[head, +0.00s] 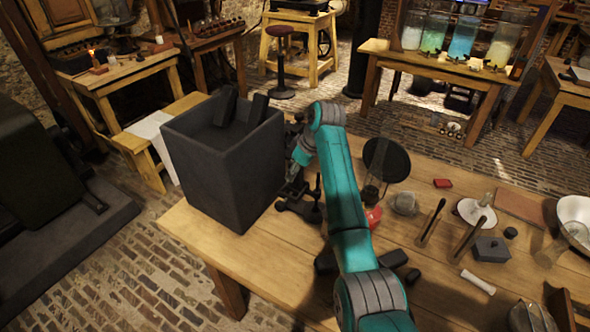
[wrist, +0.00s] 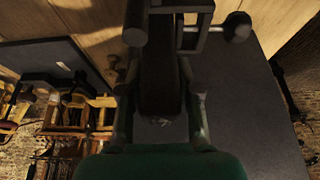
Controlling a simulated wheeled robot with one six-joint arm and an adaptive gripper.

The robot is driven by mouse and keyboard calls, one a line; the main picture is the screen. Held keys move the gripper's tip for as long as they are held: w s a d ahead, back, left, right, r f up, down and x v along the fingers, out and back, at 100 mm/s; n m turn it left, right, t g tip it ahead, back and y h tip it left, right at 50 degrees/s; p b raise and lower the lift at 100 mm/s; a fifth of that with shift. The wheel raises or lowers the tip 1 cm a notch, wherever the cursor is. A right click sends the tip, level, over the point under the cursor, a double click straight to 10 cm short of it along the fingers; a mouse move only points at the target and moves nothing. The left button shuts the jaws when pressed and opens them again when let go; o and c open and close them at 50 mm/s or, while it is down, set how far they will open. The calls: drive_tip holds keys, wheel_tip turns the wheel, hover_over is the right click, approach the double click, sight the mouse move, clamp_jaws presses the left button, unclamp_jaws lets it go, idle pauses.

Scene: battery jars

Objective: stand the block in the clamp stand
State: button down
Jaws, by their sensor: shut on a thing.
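My gripper (wrist: 160,88) is shut on a dark block (wrist: 160,70), with one finger on each side of it in the wrist view. The clamp stand (head: 311,207) is black, with a low base, an upright rod and knobs, and stands on the table beside the big dark box. In the wrist view the clamp stand's bar and knob (wrist: 236,28) are close by the block's far end. I cannot tell whether they touch. In the head view my gripper (head: 292,188) is beside the box, and the block is hidden or lost among dark parts.
A large dark open box (head: 225,165) stands at the table's left edge, close to my gripper, with two dark pieces sticking out. A black disc (head: 386,160), a red-based item (head: 373,214) and small tools crowd the wooden table (head: 265,262). Its front left is bare.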

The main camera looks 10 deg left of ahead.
drive_tip(key=shift+f, duration=1.2)
drive_tip(key=c, duration=0.7)
unclamp_jaws()
drive_tip(key=v, duration=1.2)
drive_tip(key=shift+a, duration=0.1)
